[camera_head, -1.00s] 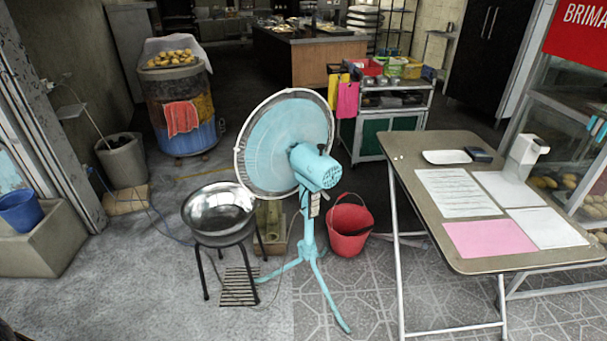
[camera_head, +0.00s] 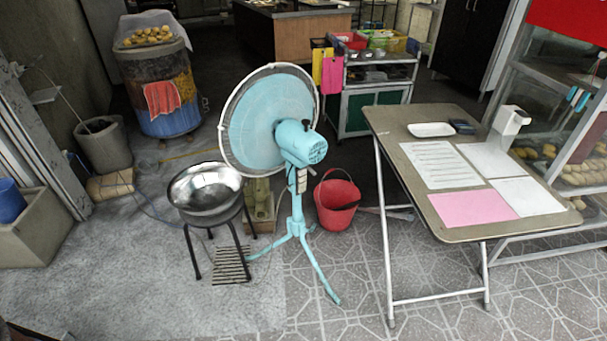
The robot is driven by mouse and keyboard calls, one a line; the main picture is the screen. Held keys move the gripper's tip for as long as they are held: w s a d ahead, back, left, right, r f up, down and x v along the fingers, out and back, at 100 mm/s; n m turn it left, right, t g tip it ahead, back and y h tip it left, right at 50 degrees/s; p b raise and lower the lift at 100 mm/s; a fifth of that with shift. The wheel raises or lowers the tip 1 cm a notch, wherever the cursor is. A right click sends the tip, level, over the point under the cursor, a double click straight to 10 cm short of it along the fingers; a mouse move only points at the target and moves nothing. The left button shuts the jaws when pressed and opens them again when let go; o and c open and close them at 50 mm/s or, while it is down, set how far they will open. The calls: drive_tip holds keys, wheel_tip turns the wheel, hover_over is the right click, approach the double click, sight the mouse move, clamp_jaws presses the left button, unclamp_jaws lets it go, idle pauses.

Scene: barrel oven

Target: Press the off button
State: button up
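A light blue pedestal fan (camera_head: 303,148) stands on the floor near the middle of the head view, seen from behind and the side. Its round cage faces left and away. A small pale control box (camera_head: 301,180) sits on its pole below the motor; it is too small to make out single buttons or an off button. My gripper is not in the picture.
A metal bowl (camera_head: 205,188) on a black-legged stool stands left of the fan. A red bucket (camera_head: 337,203) is close on its right. A folding table (camera_head: 383,120) with papers stands further right. The tiled floor (camera_head: 300,315) in front is mostly clear.

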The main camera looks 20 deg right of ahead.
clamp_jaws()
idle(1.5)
